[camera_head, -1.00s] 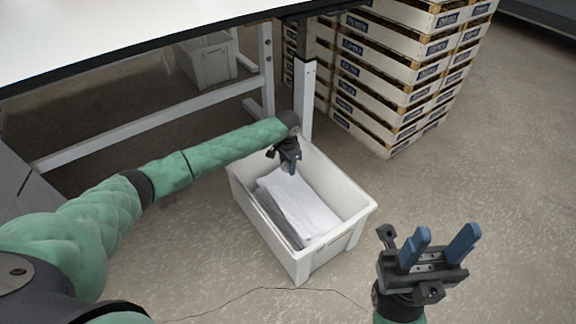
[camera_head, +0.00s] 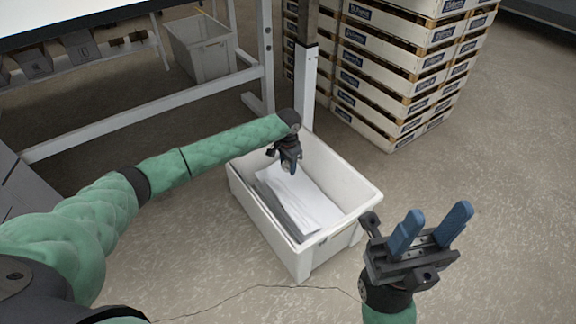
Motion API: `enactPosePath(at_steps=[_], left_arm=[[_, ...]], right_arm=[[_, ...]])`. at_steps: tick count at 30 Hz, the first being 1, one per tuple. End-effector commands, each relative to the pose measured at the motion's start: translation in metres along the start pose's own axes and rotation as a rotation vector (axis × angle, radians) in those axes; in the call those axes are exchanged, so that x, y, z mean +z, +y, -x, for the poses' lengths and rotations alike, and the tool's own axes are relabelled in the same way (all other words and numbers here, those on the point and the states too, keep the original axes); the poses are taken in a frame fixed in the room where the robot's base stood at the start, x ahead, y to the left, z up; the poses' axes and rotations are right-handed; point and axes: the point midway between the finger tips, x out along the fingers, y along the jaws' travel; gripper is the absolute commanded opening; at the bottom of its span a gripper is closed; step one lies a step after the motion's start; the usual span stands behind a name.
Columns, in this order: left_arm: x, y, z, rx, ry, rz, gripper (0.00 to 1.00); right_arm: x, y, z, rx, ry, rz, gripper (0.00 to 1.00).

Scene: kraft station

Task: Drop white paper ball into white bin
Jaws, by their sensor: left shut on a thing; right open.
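The white bin (camera_head: 268,222) stands on the floor below the table edge. A stack of white paper sheets (camera_head: 292,203) lies inside it. My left gripper (camera_head: 289,165) is over the far part of the bin, pointing down. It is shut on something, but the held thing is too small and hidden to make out. No separate white paper ball can be told apart in this view. My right gripper (camera_head: 431,229) is open and empty, to the right of the bin, with its blue fingers pointing up.
A white table (camera_head: 90,12) with metal legs is behind the bin, one leg (camera_head: 308,85) just beyond it. Another grey-white bin (camera_head: 203,50) is under the table. Stacked wooden crates (camera_head: 395,75) stand at the back right. The floor at right is clear; a thin cable lies in front.

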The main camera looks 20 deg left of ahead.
Motion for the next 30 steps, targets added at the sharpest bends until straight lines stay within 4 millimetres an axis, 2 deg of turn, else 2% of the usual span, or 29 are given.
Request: enactPosePath(at_steps=[10, 11, 14, 24, 30], left_arm=[[0.0, 0.0, -0.001, 0.0, 0.0, 0.0, 0.24], [0.0, 0.0, -0.001, 0.0, 0.0, 0.0, 0.51], [0.0, 0.0, -0.001, 0.0, 0.0, 0.0, 0.7], [0.0, 0.0, 0.001, 0.0, 0.0, 0.0, 0.7], [0.0, 0.0, 0.017, 0.0, 0.0, 0.0, 0.7]], right_arm=[[0.001, 0.0, -0.002, -0.005, 0.007, -0.002, 0.45], [0.001, 0.0, -0.002, -0.005, 0.008, -0.002, 0.45], [0.001, 0.0, -0.003, -0.006, 0.011, -0.002, 0.45], [0.0, 0.0, -0.002, -0.001, 0.006, -0.002, 0.45], [-0.001, 0.0, -0.006, 0.009, 0.003, -0.005, 0.45]])
